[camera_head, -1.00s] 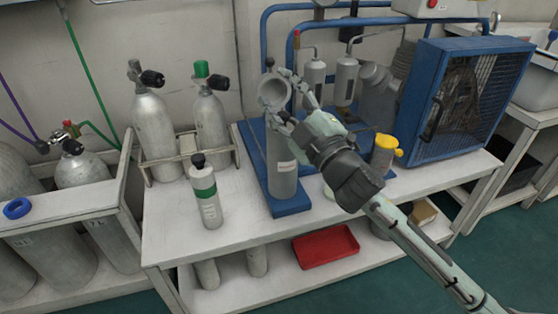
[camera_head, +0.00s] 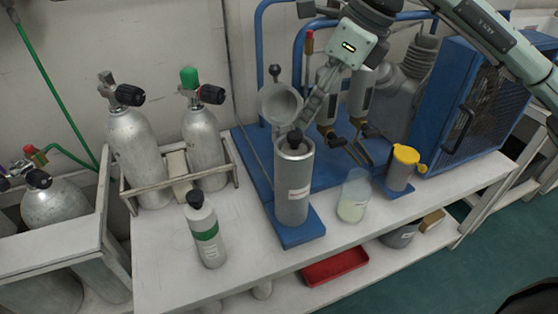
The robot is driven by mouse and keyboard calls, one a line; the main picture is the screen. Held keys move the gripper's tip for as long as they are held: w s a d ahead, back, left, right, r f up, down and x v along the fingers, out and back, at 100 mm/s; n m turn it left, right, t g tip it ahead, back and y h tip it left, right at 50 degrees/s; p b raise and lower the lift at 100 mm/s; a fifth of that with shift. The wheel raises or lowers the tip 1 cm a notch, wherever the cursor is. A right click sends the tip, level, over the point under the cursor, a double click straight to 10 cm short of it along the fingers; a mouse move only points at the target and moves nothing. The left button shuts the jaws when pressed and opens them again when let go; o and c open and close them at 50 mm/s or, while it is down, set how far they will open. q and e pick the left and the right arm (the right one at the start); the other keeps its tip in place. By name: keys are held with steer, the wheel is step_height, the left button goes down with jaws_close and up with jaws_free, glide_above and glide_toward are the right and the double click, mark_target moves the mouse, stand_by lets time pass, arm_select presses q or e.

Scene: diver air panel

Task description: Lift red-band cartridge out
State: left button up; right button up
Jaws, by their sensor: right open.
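The grey filter housing (camera_head: 291,195) stands upright on its blue base plate, with its round lid (camera_head: 281,103) swung up behind it. A black knob (camera_head: 295,138) shows in its open mouth. The body below the knob is hidden inside the housing, and I see no red band. My right gripper (camera_head: 306,118) comes down from the upper right. It is open and empty, with its fingers just above and right of the knob; the small gap is hard to judge. A green-band cartridge (camera_head: 207,232) stands on the bench, left of the housing. My left gripper is not in view.
A clear jar (camera_head: 353,198) with pale contents and a grey pot with a yellow cap (camera_head: 406,155) stand to the right. Racked cylinders (camera_head: 137,150) stand left. Blue pipes and separators are close behind my gripper. The bench front (camera_head: 245,265) is clear.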

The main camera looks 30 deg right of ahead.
mark_target(297, 134)
steer(key=shift+w+d+f, duration=0.15)
steer(key=shift+w+d, duration=0.1)
steer(key=shift+a+f, duration=0.25)
steer(key=shift+f, duration=0.55)
steer(key=shift+w+a+f, duration=0.1)
steer(key=shift+f, duration=0.3)
steer(key=x, duration=0.3)
steer(key=shift+f, duration=0.3)
steer(key=shift+w+a+f, duration=0.2)
steer(key=shift+w+f, duration=0.05)
steer(key=shift+f, duration=0.3)
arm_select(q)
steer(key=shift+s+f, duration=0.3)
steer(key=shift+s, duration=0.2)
arm_select(e)
jaws_close()
steer(key=shift+r, duration=0.1)
